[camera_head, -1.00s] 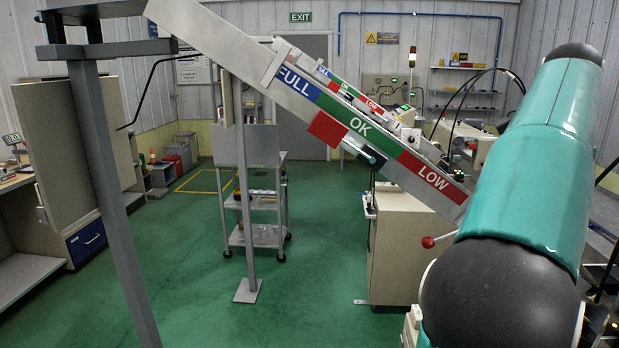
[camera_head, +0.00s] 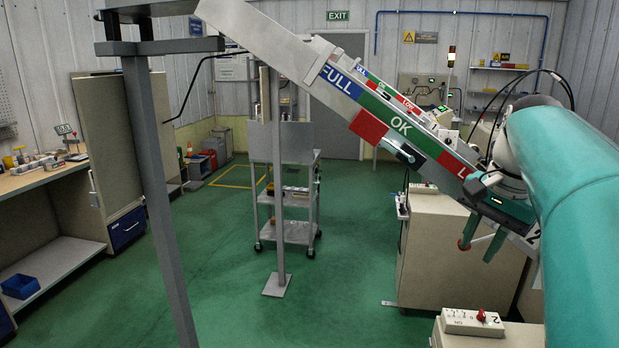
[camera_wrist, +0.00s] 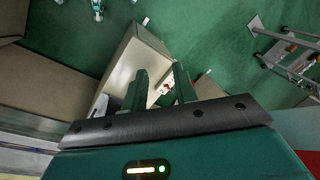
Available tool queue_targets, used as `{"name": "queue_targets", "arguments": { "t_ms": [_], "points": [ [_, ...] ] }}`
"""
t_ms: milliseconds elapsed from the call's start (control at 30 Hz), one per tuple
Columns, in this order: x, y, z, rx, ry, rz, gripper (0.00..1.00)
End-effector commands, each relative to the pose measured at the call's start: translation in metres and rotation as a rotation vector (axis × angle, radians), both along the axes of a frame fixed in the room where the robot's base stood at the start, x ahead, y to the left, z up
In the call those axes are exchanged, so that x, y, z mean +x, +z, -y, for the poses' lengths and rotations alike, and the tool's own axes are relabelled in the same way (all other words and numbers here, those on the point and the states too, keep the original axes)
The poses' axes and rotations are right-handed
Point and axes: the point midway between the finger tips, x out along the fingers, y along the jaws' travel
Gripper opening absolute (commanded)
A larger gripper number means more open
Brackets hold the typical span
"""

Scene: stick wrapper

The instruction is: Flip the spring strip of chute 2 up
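The near chute (camera_head: 300,70) slopes down to the right, with FULL, OK and LOW bands; a "2" (camera_head: 532,237) shows near its lower end. My gripper (camera_head: 482,244) is beside that lower end, green fingers pointing down. A red knob (camera_head: 463,245) shows next to the left finger; I cannot tell if they touch. My wrist view shows both fingers (camera_wrist: 160,70) apart with nothing held between them. I cannot make out the spring strip; my gripper and arm cover part of the chute's lower end.
A second, similar chute (camera_head: 412,105) runs behind. A beige cabinet (camera_head: 450,260) stands below the chutes. A switch box (camera_head: 472,322) with a red knob is at bottom right. A grey post (camera_head: 278,200) and trolley (camera_head: 300,232) stand in the middle. Green floor at front left is clear.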

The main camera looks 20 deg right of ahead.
Motion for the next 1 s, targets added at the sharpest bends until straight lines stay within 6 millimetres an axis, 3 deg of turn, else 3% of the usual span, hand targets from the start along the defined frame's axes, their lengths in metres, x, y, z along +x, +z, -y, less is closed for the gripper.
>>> {"name": "queue_targets", "arguments": {
  "t_ms": [33, 233, 400, 500, 667, 1000],
  "points": [
    [0.009, -0.010, -0.031, -0.019, 0.114, 0.031, 0.29],
    [0.027, -0.061, -0.150, -0.149, 0.558, 0.142, 0.29],
    [0.013, -0.112, -0.242, -0.298, 0.920, 0.224, 0.29],
    [0.000, -0.139, -0.277, -0.377, 1.078, 0.258, 0.29],
    [-0.012, -0.162, -0.300, -0.449, 1.201, 0.285, 0.29],
    [-0.012, -0.164, -0.302, -0.453, 1.209, 0.285, 0.29]
  ]
}}
